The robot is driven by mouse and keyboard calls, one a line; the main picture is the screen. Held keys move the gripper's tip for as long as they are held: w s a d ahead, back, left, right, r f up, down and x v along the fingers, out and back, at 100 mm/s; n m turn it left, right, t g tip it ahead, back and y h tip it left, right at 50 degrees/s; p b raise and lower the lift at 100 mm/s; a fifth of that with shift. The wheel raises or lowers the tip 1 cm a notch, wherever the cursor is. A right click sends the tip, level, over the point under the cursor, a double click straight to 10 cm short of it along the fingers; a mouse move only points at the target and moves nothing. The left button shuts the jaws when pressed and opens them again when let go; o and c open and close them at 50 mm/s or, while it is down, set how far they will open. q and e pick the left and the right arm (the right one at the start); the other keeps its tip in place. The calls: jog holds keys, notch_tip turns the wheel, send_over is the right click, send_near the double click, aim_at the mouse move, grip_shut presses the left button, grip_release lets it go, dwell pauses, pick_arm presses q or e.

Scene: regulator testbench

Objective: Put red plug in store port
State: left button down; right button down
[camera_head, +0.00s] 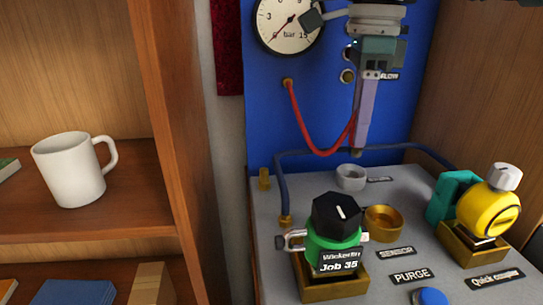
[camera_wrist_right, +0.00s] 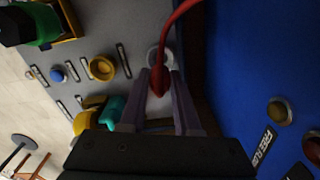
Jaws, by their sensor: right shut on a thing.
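My right gripper (camera_head: 361,146) comes down from the top of the head view with its fingers pointing down. In the right wrist view (camera_wrist_right: 158,78) the fingers are shut on the red plug (camera_wrist_right: 159,84), which sits between them. A red hose (camera_head: 305,134) runs from a brass fitting on the blue panel to the plug, which the fingers mostly hide in the head view. Just below the fingertips is a pale ring-shaped port (camera_head: 351,178) beside a small label I cannot read. The plug appears above this port, apart from it. My left gripper is not in view.
A brass ring (camera_head: 384,222) stands near the SENSOR label. A green regulator with black knob (camera_head: 336,215) stands in front. A yellow and teal part (camera_head: 488,210) sits at right. A blue pipe (camera_head: 410,147) crosses behind the port. A gauge (camera_head: 288,22) hangs on the blue panel.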

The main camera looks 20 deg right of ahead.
aim_at(354, 155)
jog(key=shift+f+b, duration=2.15)
jog(key=shift+f, duration=0.25)
jog(key=shift+r, duration=0.15)
jog(key=shift+f, duration=0.2)
jog(key=c, duration=0.6)
grip_release()
notch_tip(354, 155, up, 12)
jog(key=p, duration=1.1)
jog(key=shift+r, duration=0.25)
